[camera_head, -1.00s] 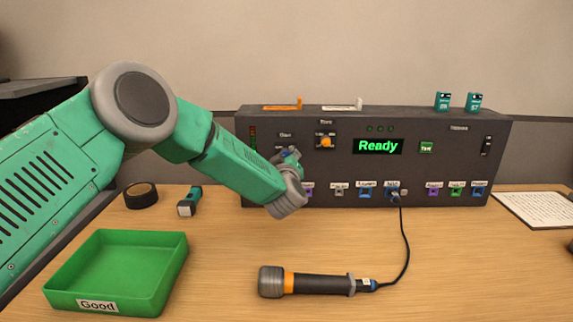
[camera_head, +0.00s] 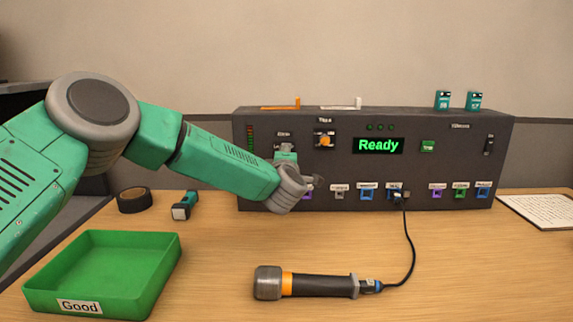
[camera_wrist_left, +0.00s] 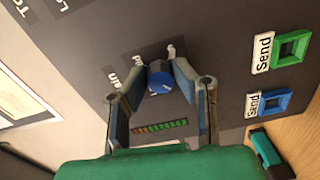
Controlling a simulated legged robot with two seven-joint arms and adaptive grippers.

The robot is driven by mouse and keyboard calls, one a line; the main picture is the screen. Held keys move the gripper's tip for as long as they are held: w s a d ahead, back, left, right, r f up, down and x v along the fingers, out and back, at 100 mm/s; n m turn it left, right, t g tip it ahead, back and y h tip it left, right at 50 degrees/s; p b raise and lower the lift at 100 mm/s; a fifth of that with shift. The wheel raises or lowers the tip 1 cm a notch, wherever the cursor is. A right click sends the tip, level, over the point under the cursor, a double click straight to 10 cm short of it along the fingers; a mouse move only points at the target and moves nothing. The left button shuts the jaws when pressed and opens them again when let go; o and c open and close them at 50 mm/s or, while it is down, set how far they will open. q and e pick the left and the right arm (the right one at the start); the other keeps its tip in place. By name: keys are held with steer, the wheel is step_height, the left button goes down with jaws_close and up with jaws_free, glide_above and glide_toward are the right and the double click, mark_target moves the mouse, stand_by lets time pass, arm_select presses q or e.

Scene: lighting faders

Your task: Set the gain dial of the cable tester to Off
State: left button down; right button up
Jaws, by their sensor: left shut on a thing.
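The cable tester (camera_head: 450,160) is a dark grey panel standing at the back of the table, with a green "Ready" display (camera_head: 378,146). The gain dial is a blue round knob (camera_wrist_left: 159,84) with a pale pointer line in the left wrist view; around it are labels partly covered by my fingers, one ending in "in". My left gripper (camera_wrist_left: 160,72) is shut on the blue knob, one finger on each side. In the head view my left gripper (camera_head: 288,160) is at the panel's left part and hides the dial. My right gripper is not in view.
A microphone (camera_head: 315,285) lies in front, its cable plugged into the panel. A green "Good" tray (camera_head: 150,290), black tape roll (camera_head: 135,200) and small teal device (camera_head: 186,205) are at the left. An orange knob (camera_head: 325,141) sits right of my gripper.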

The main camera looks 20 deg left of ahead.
arm_select(q)
steer(key=shift+a+f+n+b, duration=0.1)
steer(key=shift+f+n+b, duration=0.2)
steer(key=shift+n, duration=0.3)
steer(key=shift+s, duration=0.1)
steer(key=c, duration=1.6)
jaws_free()
steer(key=shift+o, duration=1.4)
steer(key=shift+a, duration=0.1)
steer(key=shift+a+r, duration=0.1)
steer(key=v, duration=1.2)
